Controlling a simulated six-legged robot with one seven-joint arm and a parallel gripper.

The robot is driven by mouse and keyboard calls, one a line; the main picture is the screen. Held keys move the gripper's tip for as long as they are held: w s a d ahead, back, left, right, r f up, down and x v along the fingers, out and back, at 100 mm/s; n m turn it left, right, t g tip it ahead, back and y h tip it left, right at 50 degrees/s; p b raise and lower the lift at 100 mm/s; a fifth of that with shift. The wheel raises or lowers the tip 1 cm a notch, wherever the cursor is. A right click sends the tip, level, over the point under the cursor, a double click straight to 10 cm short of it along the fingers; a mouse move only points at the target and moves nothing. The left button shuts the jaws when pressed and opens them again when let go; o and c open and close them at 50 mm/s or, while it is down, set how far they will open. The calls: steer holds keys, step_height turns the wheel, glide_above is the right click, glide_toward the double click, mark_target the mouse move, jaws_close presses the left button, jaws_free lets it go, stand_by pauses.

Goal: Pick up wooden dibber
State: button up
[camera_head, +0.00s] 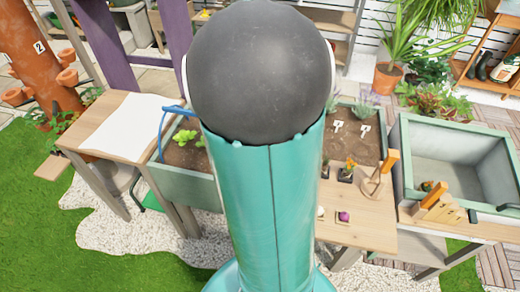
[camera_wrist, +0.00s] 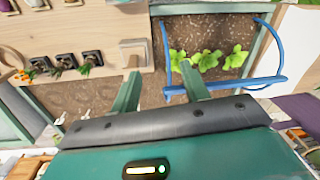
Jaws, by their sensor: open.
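A wooden peg-like tool (camera_head: 390,160), which looks like the wooden dibber, stands tilted at a wooden stand (camera_head: 374,188) on the right of the potting bench. I cannot make out its tip. It is not clearly seen in the wrist view. My gripper (camera_wrist: 156,72) is open and empty in the wrist view, its two green fingers apart above the bench and planter edge. A square wooden block (camera_wrist: 133,55) lies close by the left finger. In the head view my own arm hides the gripper and the middle of the bench.
Small black pots (camera_wrist: 65,62) stand in a row on the bench. A soil bed holds lettuce (camera_wrist: 208,58), with a blue bar frame (camera_wrist: 225,87) around it. Right of the bench is a grey-green basin (camera_head: 455,165) with a wooden rack (camera_head: 438,208) at its front edge.

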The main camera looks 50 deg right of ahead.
steer(key=d, duration=0.2)
steer(key=s+d+f+m, duration=0.1)
steer(key=d, duration=0.1)
steer(key=s+d+f+m+g, duration=0.1)
steer(key=d, duration=0.1)
steer(key=shift+s+d+h, duration=0.2)
steer(key=shift+d+h, duration=0.05)
steer(key=shift+h, duration=0.05)
steer(key=shift+s+f, duration=0.15)
steer(key=shift+f, duration=0.1)
step_height(320, 180, down, 13)
steer(key=shift+a+f, duration=0.1)
steer(key=shift+f, duration=0.05)
steer(key=c, duration=0.8)
